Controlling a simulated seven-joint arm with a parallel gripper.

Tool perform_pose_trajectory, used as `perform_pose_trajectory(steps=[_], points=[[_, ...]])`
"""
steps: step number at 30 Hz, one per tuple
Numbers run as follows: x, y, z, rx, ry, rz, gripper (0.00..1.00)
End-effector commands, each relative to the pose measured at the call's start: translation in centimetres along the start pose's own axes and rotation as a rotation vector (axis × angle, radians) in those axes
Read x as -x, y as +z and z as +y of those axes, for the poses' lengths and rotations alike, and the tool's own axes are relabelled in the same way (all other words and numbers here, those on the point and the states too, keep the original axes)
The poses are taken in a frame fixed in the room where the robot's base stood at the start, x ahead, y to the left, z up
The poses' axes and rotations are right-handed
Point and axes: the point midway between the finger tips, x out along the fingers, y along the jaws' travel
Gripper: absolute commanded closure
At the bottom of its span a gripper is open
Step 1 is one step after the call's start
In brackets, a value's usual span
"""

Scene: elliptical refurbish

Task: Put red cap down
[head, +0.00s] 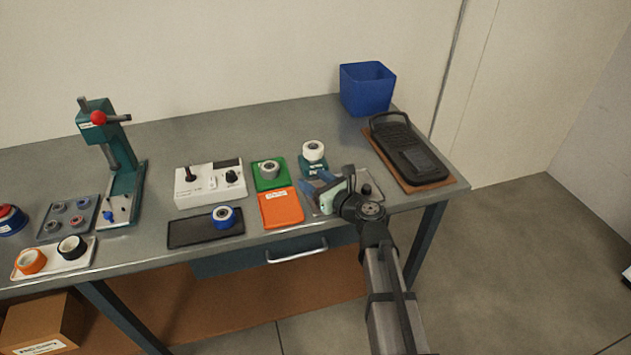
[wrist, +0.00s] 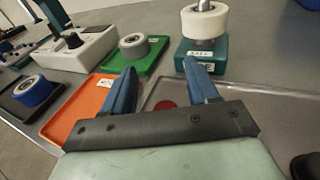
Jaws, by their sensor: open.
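A small dark red disc, which looks like the red cap (wrist: 165,105), lies flat on a grey tray (wrist: 235,100) in the wrist view. It is between and below the two blue fingers of my gripper (wrist: 160,68). The fingers are apart with nothing held between them, and the cap appears free of both. In the head view my gripper (head: 308,181) is low over the same tray near the table's front edge, and I cannot make out the cap there.
A teal stand with a white roll (head: 313,151) is just behind my gripper. An orange tray (head: 281,209) and a green tray (head: 264,184) with a grey roller are to the left. A black pedal (head: 410,147) lies on the right, with a blue bin (head: 366,95) behind.

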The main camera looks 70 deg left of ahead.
Motion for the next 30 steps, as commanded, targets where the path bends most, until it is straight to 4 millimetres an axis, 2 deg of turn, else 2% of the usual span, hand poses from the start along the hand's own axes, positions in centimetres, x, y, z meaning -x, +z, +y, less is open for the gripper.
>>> perform_pose_trajectory(steps=[1,5,10,21,30], points=[[0.1,-1.4,0.4,0.012,0.009,0.024,0.41],[0.1,-1.2,0.5,0.012,0.010,0.023,0.41],[0.4,0.0,0.5,0.012,0.009,0.022,0.41],[7.9,0.3,0.4,0.008,0.003,0.017,0.41],[11.5,0.5,0.2,0.007,0.002,0.016,0.41]])
